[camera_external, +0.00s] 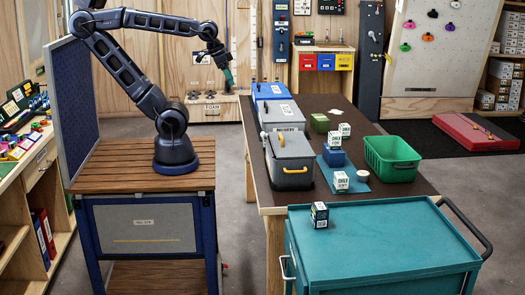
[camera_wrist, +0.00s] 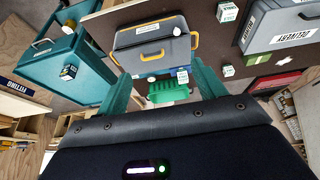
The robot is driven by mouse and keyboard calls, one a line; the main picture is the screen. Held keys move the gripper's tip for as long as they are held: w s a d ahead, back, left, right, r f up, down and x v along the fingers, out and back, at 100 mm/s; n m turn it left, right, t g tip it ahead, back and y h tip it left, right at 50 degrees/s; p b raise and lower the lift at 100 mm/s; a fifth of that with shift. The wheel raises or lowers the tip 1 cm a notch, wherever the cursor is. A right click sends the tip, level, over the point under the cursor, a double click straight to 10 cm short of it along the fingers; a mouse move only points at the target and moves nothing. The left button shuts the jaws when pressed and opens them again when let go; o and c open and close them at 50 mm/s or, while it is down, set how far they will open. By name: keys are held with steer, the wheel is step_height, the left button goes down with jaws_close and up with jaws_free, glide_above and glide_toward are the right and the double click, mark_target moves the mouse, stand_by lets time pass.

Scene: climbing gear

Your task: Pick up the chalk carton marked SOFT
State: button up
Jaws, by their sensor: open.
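Several small chalk cartons are in view, and I cannot read SOFT on any of them. A dark blue and white carton (camera_external: 319,215) stands on the teal cart. A white and green carton (camera_external: 341,182) stands on a blue mat at the table's middle. Another carton (camera_external: 334,140) sits on a blue box, and one more (camera_external: 344,129) is just behind it. The wrist view also shows cartons, one on the teal cart (camera_wrist: 68,72) and another by the grey bin (camera_wrist: 182,76). My gripper (camera_external: 229,76) is open and empty, raised left of the table, apart from every carton.
A grey lidded bin (camera_external: 292,178) and blue bins (camera_external: 270,91) line the table's left edge. A green basket (camera_external: 392,172) stands at the right. The teal cart (camera_external: 390,245) abuts the table's near end, its top mostly clear. A pegboard panel (camera_external: 72,105) stands left of my arm.

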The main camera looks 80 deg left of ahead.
steer(key=n+g+h, duration=0.2)
steer(key=n+g, duration=0.3)
steer(key=n, duration=1.3)
glide_above(341, 174)
steer(key=a, duration=0.2)
step_height(341, 174, down, 26)
steer(key=shift+w+f, duration=0.1)
steer(key=f, duration=0.4)
steer(key=d+f, duration=0.1)
steer(key=shift+f, duration=0.4)
steer(key=shift+d+f, duration=0.3)
steer(key=shift+f, duration=0.55)
steer(key=shift+d+f, duration=0.25)
steer(key=shift+f, duration=0.6)
steer(key=shift+d+f, duration=0.3)
steer(key=shift+f, duration=0.55)
steer(key=c, duration=1.1)
